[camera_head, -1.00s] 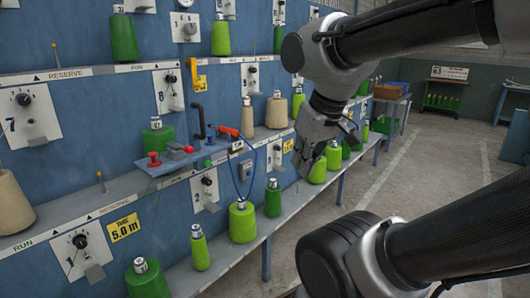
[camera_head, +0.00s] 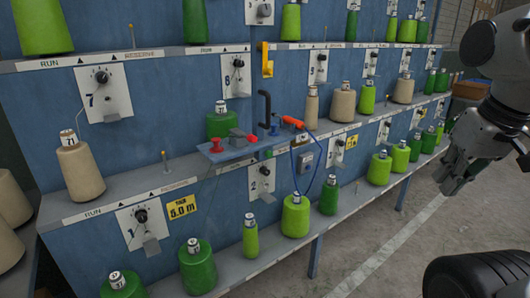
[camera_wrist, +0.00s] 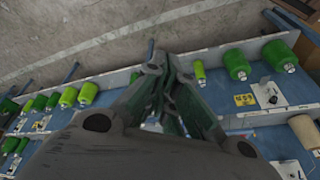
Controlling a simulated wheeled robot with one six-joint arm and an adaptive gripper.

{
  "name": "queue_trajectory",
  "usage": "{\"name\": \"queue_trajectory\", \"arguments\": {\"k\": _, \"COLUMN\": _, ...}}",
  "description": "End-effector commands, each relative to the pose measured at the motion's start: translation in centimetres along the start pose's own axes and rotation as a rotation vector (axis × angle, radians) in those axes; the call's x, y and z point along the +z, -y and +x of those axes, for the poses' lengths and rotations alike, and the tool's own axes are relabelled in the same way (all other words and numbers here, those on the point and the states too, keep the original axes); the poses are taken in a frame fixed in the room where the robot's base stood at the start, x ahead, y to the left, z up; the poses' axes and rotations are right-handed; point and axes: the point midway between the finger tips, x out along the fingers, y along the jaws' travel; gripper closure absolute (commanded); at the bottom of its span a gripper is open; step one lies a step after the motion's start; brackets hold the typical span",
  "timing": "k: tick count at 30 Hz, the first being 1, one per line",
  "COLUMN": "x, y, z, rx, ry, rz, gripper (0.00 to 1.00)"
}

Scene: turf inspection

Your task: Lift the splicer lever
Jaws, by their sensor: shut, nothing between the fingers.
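The splicer (camera_head: 228,154) is a small blue-grey bracket on the rack front, left of centre in the head view. It carries a red knob (camera_head: 216,146), a grey block with a red end (camera_head: 240,137) and a small blue part. A black upright handle (camera_head: 264,107) stands behind it; I cannot tell which part is the lever. My gripper (camera_head: 452,188) is at the right edge, well right of the splicer and apart from it. In the wrist view my gripper (camera_wrist: 165,62) is shut and empty, with rack and floor beyond; I cannot make out the splicer there.
An orange-handled tool (camera_head: 292,122) with a looped blue cord (camera_head: 293,165) hangs right of the splicer. Green and beige yarn cones, such as a beige cone (camera_head: 80,172) and a green cone (camera_head: 295,216), stand along the shelves. Concrete floor (camera_head: 385,260) is open in front.

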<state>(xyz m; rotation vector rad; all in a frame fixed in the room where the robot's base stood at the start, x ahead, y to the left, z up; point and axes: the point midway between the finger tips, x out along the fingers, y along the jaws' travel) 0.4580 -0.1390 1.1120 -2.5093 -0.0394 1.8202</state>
Motion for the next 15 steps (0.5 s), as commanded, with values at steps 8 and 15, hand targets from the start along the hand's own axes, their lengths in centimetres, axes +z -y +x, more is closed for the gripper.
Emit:
{"name": "queue_trajectory", "arguments": {"k": 8, "x": 2.3, "y": 9.5, "z": 5.2, "rx": -0.382, "ry": 0.486, "rz": 0.175, "gripper": 1.0}}
{"name": "queue_trajectory", "arguments": {"k": 15, "x": -0.7, "y": 20.2, "z": 6.9, "rx": -0.869, "ry": 0.864, "rz": 0.444, "gripper": 1.0}}
